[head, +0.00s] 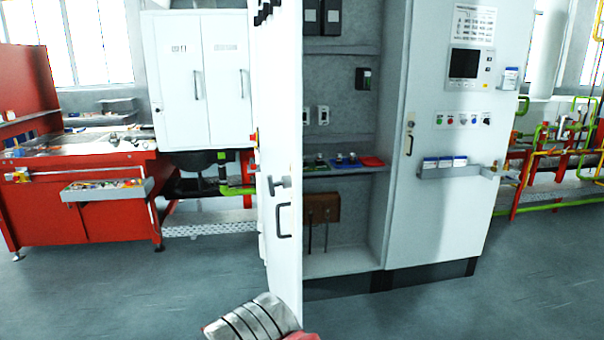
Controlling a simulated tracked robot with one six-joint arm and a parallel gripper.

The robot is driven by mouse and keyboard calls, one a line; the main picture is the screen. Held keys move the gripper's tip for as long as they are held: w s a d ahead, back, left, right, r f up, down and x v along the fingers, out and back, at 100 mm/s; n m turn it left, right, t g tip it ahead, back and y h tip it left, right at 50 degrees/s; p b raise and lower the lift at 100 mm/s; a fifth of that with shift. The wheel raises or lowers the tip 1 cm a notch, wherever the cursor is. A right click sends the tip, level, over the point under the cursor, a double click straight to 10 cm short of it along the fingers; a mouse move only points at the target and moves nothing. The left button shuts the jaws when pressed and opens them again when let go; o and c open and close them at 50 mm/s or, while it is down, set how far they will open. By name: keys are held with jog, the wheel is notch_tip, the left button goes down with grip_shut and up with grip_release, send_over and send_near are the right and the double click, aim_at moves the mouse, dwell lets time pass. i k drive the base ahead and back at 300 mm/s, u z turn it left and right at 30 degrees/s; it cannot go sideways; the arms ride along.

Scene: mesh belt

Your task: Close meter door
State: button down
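The white meter door (286,120) stands wide open at the left side of the tall cabinet (432,215). I see it at a steep angle, swung out toward me. A grey bar handle (283,222) and a latch knob (279,184) are on its face. My gripper (258,320) shows only in part at the bottom edge, as a silver piece with dark bands and some red beside it. It is in front of the door's lower end. I cannot tell whether it touches the door. Its fingertips are not clear, so its opening cannot be judged.
The open cabinet bay holds shelves with small devices (346,162) and a brown box (321,208). A control panel (465,64) and small shelf (450,171) are on its right. A red workbench (110,210) stands left, pipes (560,150) far right. The front floor is clear.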

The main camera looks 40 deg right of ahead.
aim_at(279, 40)
jog(key=z, duration=1.05)
jog(key=i, duration=1)
jog(key=z, duration=1.2)
jog(key=k, duration=0.3)
jog(key=z, duration=0.05)
